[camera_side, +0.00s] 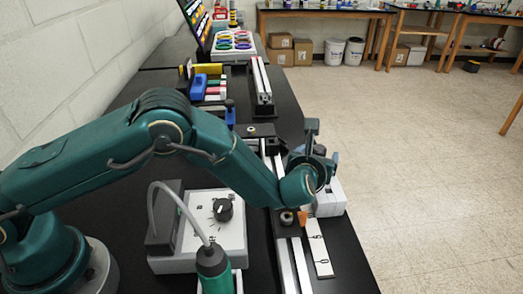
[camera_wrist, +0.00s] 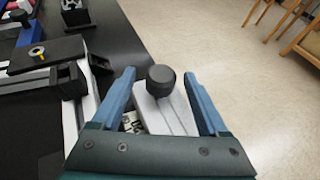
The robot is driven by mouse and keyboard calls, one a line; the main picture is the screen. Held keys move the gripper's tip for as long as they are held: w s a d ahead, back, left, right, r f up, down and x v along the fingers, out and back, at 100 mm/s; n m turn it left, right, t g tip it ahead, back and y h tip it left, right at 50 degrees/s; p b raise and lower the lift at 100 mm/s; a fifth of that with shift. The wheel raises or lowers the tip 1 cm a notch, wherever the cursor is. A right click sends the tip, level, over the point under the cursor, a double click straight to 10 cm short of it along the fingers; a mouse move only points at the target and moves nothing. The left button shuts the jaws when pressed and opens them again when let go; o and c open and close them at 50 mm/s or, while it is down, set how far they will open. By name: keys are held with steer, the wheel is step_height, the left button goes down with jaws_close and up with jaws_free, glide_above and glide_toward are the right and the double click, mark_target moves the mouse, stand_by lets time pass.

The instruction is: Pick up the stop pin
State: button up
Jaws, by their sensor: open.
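A black round knob (camera_wrist: 161,80) shows in the wrist view, on or above a pale block (camera_wrist: 168,110). It looks like the head of the stop pin, but its shaft is hidden, so I cannot be sure. My gripper (camera_wrist: 159,73) is open, with one blue finger on each side of the knob and visible gaps to both. In the side view my wrist hangs over the right edge of the bench, above a white block (camera_side: 331,199).
A long rail (camera_side: 290,262) runs along the bench, with a marked white strip (camera_side: 318,250) and a small orange piece (camera_side: 303,217) nearby. A grey control box (camera_side: 215,232) with a black dial stands left of the rail.

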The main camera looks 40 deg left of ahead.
steer(key=shift+x, duration=1.65)
steer(key=shift+r, duration=0.1)
jaws_close()
